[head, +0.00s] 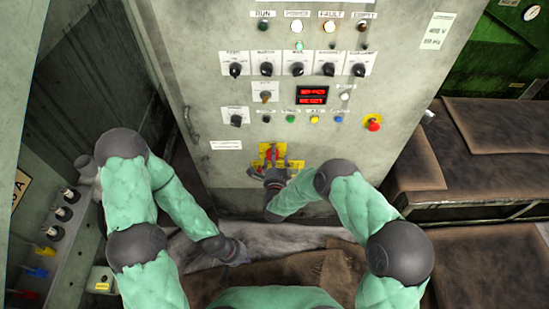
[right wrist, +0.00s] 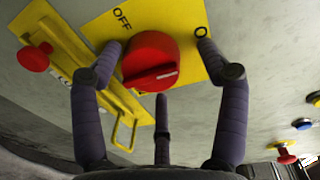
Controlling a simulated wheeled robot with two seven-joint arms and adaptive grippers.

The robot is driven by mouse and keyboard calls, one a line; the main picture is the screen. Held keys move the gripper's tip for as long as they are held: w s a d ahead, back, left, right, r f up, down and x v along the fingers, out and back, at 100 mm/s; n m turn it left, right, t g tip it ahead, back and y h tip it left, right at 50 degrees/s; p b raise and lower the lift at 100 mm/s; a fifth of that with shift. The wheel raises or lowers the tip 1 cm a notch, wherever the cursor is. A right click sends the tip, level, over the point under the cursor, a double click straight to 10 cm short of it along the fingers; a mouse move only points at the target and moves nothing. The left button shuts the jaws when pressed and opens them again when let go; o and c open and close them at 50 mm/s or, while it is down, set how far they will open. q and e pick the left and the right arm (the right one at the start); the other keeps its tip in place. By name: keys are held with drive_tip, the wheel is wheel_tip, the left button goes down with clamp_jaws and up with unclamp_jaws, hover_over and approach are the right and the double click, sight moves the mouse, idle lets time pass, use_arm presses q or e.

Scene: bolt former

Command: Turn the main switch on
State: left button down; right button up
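The main switch is a round red knob (right wrist: 150,62) with a raised bar and a white mark near the bar's right end. It sits on a yellow plate (right wrist: 178,18) lettered OFF at the upper left; the lettering at the right is partly hidden by a finger. My right gripper (right wrist: 156,58) is open, with fingers on both sides of the knob and a third below it. Gaps show beside the knob; I cannot tell any contact. In the head view my right gripper (head: 271,172) is at the cabinet's yellow plates. My left gripper (head: 234,251) hangs low, away from the cabinet; its fingers are unclear.
The grey cabinet (head: 205,105) carries selector knobs, lamps, a red display (head: 312,95) and a red emergency button (head: 374,122). A yellow latch with a handle (right wrist: 124,132) and a small red knob (right wrist: 33,57) lie close left of the switch. Brown-topped benches (head: 500,170) stand right.

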drive_tip(key=shift+s+a+f, duration=0.1)
drive_tip(key=shift+s+a, duration=0.05)
drive_tip(key=s, duration=1.1)
drive_tip(key=shift+s+r, duration=0.4)
drive_tip(key=shift+r, duration=0.05)
drive_tip(key=s+d+f+n+g+y+p, duration=0.2)
drive_tip(key=s+d+f+n+g, duration=0.4)
drive_tip(key=f+n+g, duration=0.3)
drive_tip(key=s+d+f+n+g+y+p, duration=0.1)
drive_tip(key=s+n+g, duration=0.4)
drive_tip(key=s, duration=1.1)
drive_tip(key=d+g+y, duration=0.1)
drive_tip(key=d+g, duration=0.1)
drive_tip(key=shift+s+d+f+g, duration=0.15)
drive_tip(key=shift+f+g, duration=0.05)
drive_tip(key=shift+g, duration=0.2)
